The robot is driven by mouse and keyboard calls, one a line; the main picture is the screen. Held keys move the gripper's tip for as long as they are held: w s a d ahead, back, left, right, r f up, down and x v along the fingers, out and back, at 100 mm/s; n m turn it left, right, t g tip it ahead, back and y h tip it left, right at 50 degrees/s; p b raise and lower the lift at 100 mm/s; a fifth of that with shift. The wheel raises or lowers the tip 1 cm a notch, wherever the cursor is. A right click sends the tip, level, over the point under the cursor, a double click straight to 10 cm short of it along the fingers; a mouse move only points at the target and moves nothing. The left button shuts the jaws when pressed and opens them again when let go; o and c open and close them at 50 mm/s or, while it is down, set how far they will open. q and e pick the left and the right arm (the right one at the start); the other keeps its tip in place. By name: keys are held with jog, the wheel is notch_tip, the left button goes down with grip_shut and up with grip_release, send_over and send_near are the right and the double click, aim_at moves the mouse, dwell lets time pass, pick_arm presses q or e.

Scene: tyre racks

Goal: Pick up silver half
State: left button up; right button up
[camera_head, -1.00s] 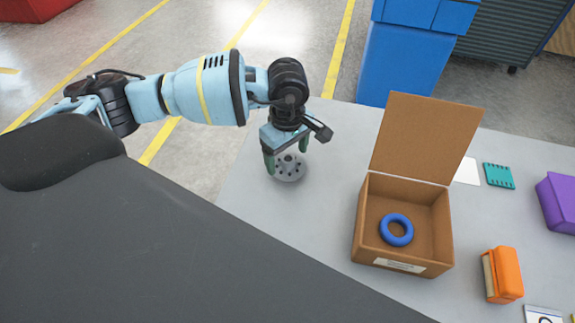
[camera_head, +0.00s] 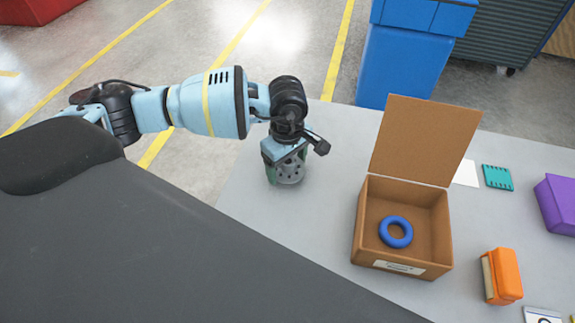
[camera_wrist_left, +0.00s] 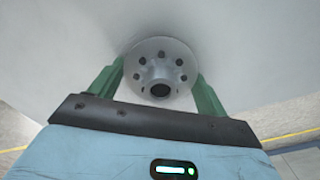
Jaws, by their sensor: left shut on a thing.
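The silver half (camera_head: 288,172) is a round grey metal flange with a ring of holes and a raised hub in the middle. It is at the left end of the grey table. My left gripper (camera_head: 286,171) comes down over it from above, with its green fingers on either side. In the left wrist view the silver half (camera_wrist_left: 160,71) sits between the green fingertips of my left gripper (camera_wrist_left: 158,75), which is shut on its rim. I cannot tell whether it touches the table. My right gripper is not in view.
An open cardboard box (camera_head: 362,232) with a blue ring (camera_head: 396,232) inside stands right of the gripper, its lid (camera_head: 425,140) raised. An orange item (camera_head: 502,276), a teal item (camera_head: 497,177) and a purple block (camera_head: 558,203) lie further right. The table between gripper and box is clear.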

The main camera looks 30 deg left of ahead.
aim_at(287, 162)
pick_arm(q)
jog(key=shift+r, duration=0.2)
jog(key=shift+r, duration=0.25)
jog(key=r, duration=0.2)
jog(key=shift+s+d+r, duration=0.1)
jog(key=shift+s+r, duration=0.1)
jog(key=shift+r, duration=0.15)
jog(key=s+d, duration=0.1)
jog(key=s, duration=0.3)
jog(key=s+d+r, duration=0.1)
jog(key=s+d, duration=0.1)
jog(key=s, duration=0.3)
jog(key=s+d, duration=0.2)
jog(key=s, duration=0.2)
jog(key=shift+s+d+r+b, duration=0.15)
jog(key=shift+d+b, duration=0.05)
jog(key=shift+b, duration=0.2)
jog(key=shift+s+d, duration=0.2)
jog(key=shift+s, duration=0.35)
